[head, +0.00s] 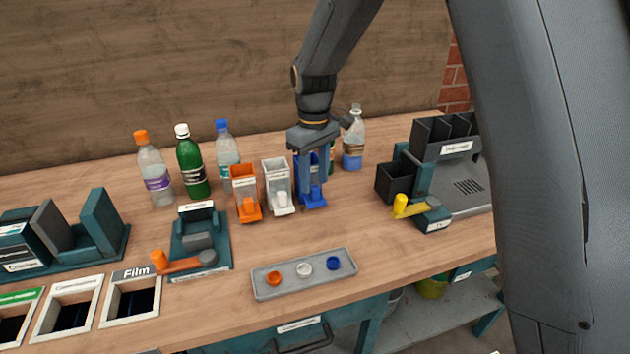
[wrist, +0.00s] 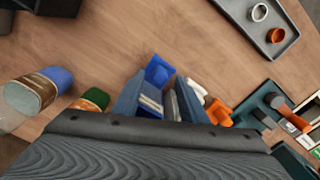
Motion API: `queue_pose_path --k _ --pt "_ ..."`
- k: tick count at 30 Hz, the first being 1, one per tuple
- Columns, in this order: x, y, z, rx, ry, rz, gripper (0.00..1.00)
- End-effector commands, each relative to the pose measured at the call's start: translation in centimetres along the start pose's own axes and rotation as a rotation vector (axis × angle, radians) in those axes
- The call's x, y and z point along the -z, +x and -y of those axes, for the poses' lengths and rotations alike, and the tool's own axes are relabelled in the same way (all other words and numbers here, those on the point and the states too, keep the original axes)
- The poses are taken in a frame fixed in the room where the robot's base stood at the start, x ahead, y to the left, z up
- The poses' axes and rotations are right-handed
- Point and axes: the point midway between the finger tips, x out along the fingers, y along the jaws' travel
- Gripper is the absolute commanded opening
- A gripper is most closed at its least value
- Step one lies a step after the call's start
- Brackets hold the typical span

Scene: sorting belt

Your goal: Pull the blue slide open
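The blue slide (head: 313,199) sticks out at the foot of the blue dispenser, the rightmost of three in a row on the wooden bench. It also shows in the wrist view (wrist: 158,72), ahead of my fingers. My gripper (head: 311,170) points down over the blue dispenser and hides much of its body. In the wrist view my gripper's (wrist: 160,97) two fingers stand apart, one on either side of the dispenser's pale label. A gap seems to show at the right finger. I cannot tell whether either finger touches the dispenser.
The white dispenser (head: 279,184) stands close on the left, with the orange dispenser (head: 246,191) beyond it. Several bottles stand behind. A grey tray (head: 290,290) with three coloured rings lies in front. Bench between tray and dispensers is clear. A dark machine (head: 445,165) stands right.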

Motion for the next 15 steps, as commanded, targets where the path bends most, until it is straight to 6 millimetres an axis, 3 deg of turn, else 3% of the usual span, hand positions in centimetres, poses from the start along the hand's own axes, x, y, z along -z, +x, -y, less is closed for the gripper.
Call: queue_pose_path --k 6,14,15 --pt "-0.1 1.7 0.0 0.0 0.001 0.0 0.39" --pt "0.0 1.9 0.0 0.0 0.001 0.0 0.39" --pt "0.0 1.9 0.0 0.0 0.001 0.0 0.35"
